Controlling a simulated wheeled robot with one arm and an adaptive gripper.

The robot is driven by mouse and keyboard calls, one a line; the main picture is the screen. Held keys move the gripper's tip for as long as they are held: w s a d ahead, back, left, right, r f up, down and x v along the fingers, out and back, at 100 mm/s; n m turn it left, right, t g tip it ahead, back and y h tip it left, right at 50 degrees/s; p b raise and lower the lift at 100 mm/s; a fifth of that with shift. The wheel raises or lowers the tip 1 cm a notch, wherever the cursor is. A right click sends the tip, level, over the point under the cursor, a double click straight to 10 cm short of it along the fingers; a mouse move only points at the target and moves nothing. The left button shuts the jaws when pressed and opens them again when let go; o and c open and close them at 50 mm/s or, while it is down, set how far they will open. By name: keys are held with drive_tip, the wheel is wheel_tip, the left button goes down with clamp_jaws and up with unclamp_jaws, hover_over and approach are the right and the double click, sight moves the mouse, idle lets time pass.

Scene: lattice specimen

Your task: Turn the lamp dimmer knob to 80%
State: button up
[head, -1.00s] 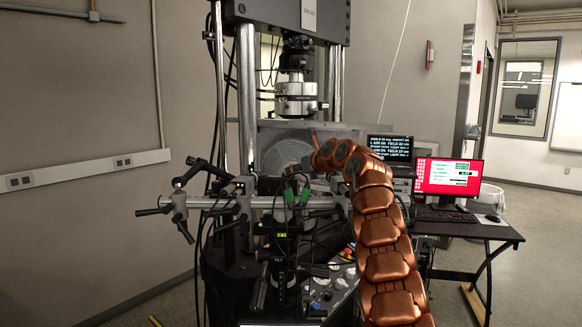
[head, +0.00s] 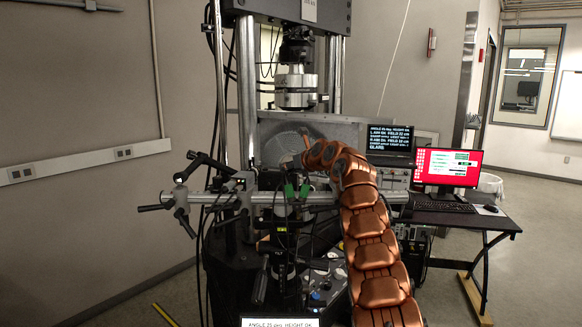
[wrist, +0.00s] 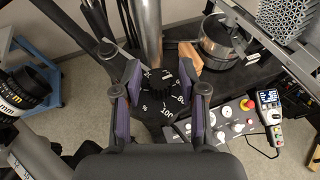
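The dimmer knob (wrist: 160,82) is a black ridged knob on a black dial with white marks, in the middle of the wrist view. An 80 and a 100 are legible at the dial's right and lower edge; the knob's exact setting is too small to read. My gripper (wrist: 161,92) is open, with one purple-padded finger on each side of the dial and a gap visible between fingers and knob. In the head view, my gripper (head: 290,162) is small and dark at the end of the copper arm, and the knob cannot be made out.
A control panel (wrist: 230,122) with white knobs and a red button lies right of the dial. A lattice block (wrist: 286,20) is at upper right. A metal bar (head: 225,197) with clamps and cables crosses the stand. A text screen (head: 391,140) and a red monitor (head: 448,166) stand right.

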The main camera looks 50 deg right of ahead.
clamp_jaws()
drive_tip(key=shift+w+a, duration=0.1)
idle(0.3)
drive_tip(key=shift+r+m+h+b, duration=0.1)
drive_tip(key=shift+m+h+b, duration=0.35)
drive_tip(key=shift+m+h, duration=0.35)
drive_tip(key=shift+m+g+h+p, duration=0.5)
drive_tip(key=shift+h, duration=0.1)
drive_tip(key=shift+f+m+g+h, duration=0.2)
drive_tip(key=shift+m+g+h, duration=0.2)
drive_tip(key=shift+m+h, duration=0.3)
drive_tip(key=shift+m+g+h, duration=0.5)
drive_tip(key=shift+h, duration=0.1)
drive_tip(key=shift+m, duration=0.3)
